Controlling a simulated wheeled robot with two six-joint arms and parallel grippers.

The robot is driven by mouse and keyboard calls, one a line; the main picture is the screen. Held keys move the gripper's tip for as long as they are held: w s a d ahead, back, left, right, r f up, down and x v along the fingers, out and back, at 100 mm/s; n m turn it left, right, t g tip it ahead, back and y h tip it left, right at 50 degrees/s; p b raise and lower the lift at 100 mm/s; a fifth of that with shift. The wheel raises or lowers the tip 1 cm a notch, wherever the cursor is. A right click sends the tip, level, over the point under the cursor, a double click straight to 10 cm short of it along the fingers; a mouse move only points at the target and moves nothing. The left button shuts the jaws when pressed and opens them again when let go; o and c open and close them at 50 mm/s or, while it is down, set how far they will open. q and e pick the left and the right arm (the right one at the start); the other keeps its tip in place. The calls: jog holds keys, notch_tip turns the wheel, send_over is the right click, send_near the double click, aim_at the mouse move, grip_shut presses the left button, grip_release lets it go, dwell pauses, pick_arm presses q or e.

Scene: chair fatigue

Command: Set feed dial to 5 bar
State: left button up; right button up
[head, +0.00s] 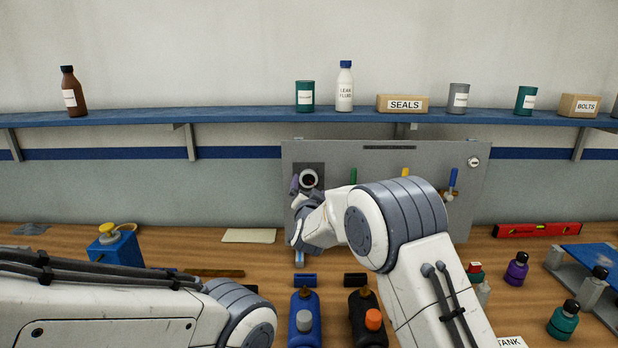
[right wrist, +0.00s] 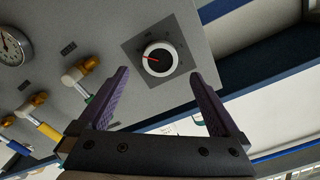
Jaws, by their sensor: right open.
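The feed dial (head: 309,179) is a round knob with a white ring on a dark square plate, at the left of the grey panel (head: 430,160). In the right wrist view the dial (right wrist: 159,58) shows a dark face with a red pointer towards the picture's left; its scale marks are too small to read. My right gripper (head: 295,184) is in front of the panel by the dial. In the right wrist view its purple fingers (right wrist: 160,76) are open, with the dial between and beyond their tips, and hold nothing. My left gripper is out of view.
Valves with green, yellow and blue handles (head: 453,178) and a gauge (head: 474,162) are right of the dial, partly behind my right arm. Blue (head: 304,318) and black (head: 368,318) bottles stand on the bench in front. A blue shelf (head: 230,116) runs above.

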aim_at(309, 179)
jog(key=shift+w+p, duration=0.9)
jog(key=shift+w, duration=1.75)
jog(key=c, duration=1.4)
